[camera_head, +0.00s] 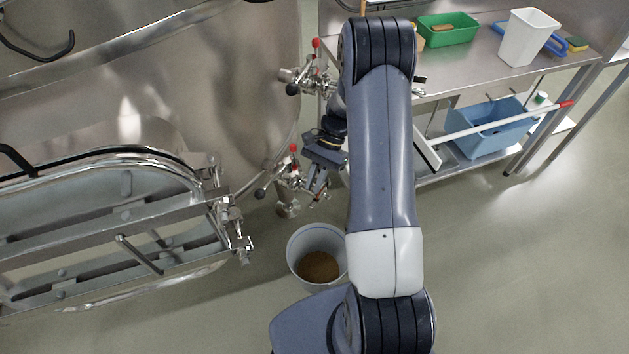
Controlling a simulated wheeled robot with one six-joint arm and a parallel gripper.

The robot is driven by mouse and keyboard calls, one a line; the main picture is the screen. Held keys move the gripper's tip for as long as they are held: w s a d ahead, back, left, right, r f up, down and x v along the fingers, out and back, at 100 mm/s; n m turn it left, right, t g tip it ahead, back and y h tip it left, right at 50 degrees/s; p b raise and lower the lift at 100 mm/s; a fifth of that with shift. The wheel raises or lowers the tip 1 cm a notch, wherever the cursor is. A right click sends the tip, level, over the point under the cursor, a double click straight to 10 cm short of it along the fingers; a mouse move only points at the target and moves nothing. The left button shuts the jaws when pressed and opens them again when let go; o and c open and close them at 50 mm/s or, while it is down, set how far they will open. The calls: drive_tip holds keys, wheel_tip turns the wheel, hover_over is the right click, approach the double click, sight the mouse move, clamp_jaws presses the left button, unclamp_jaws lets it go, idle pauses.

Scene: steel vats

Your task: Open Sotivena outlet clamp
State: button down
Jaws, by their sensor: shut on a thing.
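A steel vat (200,90) fills the left. Its lower outlet valve (290,181) has a red-tipped handle (294,148) and a black knob (260,194). A second outlet valve (312,78), also with a red-tipped handle, sits higher up. My gripper (319,186) points down at the right end of the lower outlet. Its fingers are shut on a small metal part there, which I take to be the outlet clamp. The fingers hide most of that clamp, so I cannot tell whether it is open or closed. No name label is readable.
A white bucket (295,250) with brown contents stands on the floor below the lower outlet. A steel manway door (110,225) juts out at left. A steel table (480,70) with a green bin (460,37) and white container (522,45) stands behind. Floor at right is clear.

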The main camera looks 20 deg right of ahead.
drive_tip(key=c, duration=1.4)
unclamp_jaws()
drive_tip(key=shift+c, duration=0.2)
drive_tip(key=v, duration=1.1)
drive_tip(key=shift+b, duration=0.4)
drive_tip(key=shift+f, duration=0.25)
drive_tip(key=p+x, duration=0.1)
drive_tip(key=x, duration=0.9)
drive_tip(key=shift+s+a+f, duration=0.2)
drive_tip(key=shift+a, duration=0.05)
